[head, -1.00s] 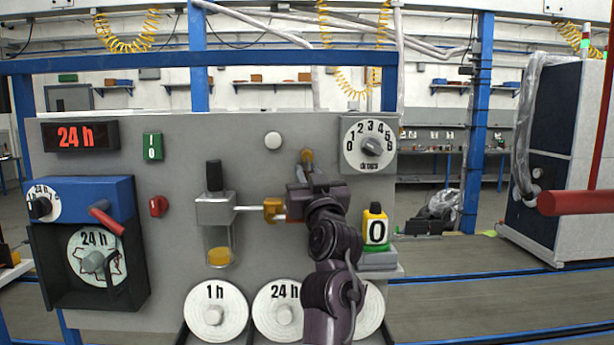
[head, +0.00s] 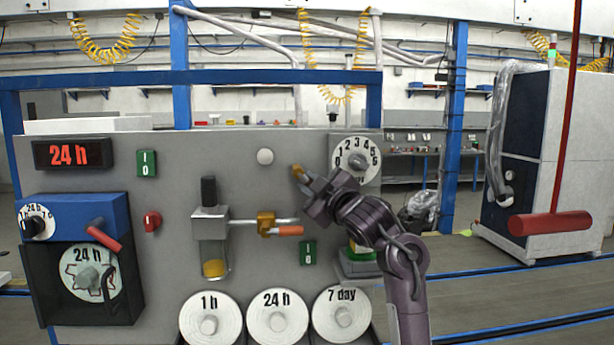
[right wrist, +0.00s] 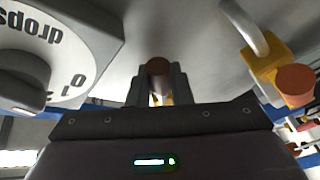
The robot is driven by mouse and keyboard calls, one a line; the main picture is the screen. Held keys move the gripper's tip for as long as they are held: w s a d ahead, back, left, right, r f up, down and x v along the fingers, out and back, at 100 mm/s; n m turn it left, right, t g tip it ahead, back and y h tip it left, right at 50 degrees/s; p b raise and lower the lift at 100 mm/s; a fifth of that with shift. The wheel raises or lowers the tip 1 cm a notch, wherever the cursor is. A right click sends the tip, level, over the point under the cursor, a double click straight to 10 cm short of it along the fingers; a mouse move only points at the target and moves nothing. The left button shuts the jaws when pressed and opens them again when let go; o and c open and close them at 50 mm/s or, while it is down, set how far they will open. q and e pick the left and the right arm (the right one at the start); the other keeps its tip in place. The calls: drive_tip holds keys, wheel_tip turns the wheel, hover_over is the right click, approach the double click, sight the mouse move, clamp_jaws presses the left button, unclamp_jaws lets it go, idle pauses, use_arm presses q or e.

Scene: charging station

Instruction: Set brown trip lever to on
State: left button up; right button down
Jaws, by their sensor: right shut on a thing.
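The brown trip lever (head: 297,171) is on the grey panel, left of the drops dial. My right gripper (head: 304,178) reaches it from the lower right. In the right wrist view the lever's round brown end (right wrist: 158,72) sits between the two fingers (right wrist: 159,88), and the gripper is shut on it. The fingers and the gripper body hide part of the lever. My left gripper is not in view.
The drops dial (head: 355,159) is close to the right of my right gripper. A brass valve (head: 266,223) with an orange handle (head: 289,231) is below it. A green switch (head: 308,253) and large white dials (head: 277,318) are lower down. A red-handled lever (head: 549,223) hangs far right.

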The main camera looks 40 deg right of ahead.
drive_tip(key=n+p, duration=0.1)
drive_tip(key=r+n+g+p, duration=0.1)
drive_tip(key=n+p, duration=0.1)
drive_tip(key=d+r+n+g+p, duration=0.1)
drive_tip(key=n+p, duration=0.1)
drive_tip(key=shift+s+y, duration=0.2)
drive_tip(key=shift+y, duration=0.2)
drive_tip(key=shift+r+n+g+h+p, duration=0.15)
drive_tip(key=shift+n+g+p, duration=0.25)
drive_tip(key=shift+n+p, duration=0.4)
drive_tip(key=shift+r+n+g+h+p, duration=0.15)
drive_tip(key=shift+n+g+p, duration=0.35)
drive_tip(key=shift+p, duration=0.4)
drive_tip(key=c, duration=1.6)
unclamp_jaws()
drive_tip(key=o, duration=0.3)
drive_tip(key=shift+d, duration=0.1)
drive_tip(key=shift+s, duration=0.4)
drive_tip(key=b+v, duration=0.2)
drive_tip(key=v, duration=0.5)
drive_tip(key=shift+b, duration=0.4)
